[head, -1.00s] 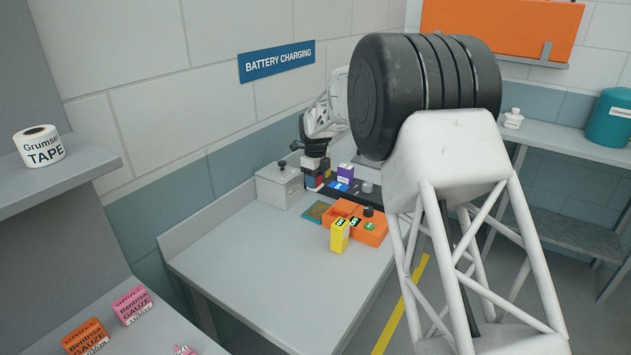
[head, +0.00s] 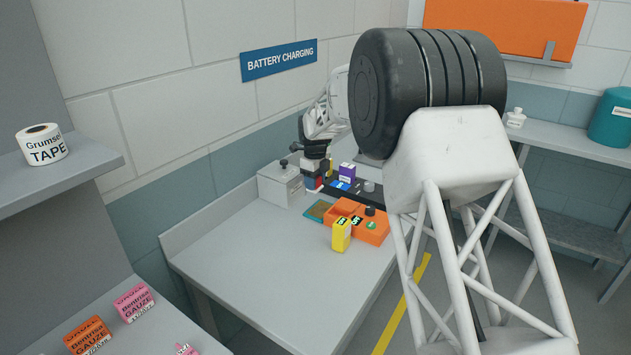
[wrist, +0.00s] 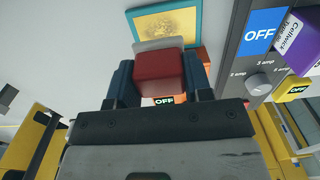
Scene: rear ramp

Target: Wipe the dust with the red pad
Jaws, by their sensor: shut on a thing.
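My gripper (wrist: 160,78) is shut on the red pad (wrist: 158,68), with a dark blue finger on each side of it. In the head view my gripper (head: 313,172) is small, above the back of the bench, and the pad is mostly hidden. A teal-edged panel (wrist: 134,20) with a yellowish, mottled face lies just beyond the pad in the wrist view. It also shows flat on the bench in the head view (head: 318,211). The mottling may be the dust; I cannot tell for sure. Whether the pad touches anything is unclear.
An orange device (head: 375,234) and a yellow box (head: 341,236) stand right of the panel. A white box with a black knob (head: 280,188) stands left. A dark charger (wrist: 237,65) and a purple box (wrist: 296,42) lie beyond. The front bench (head: 260,275) is clear.

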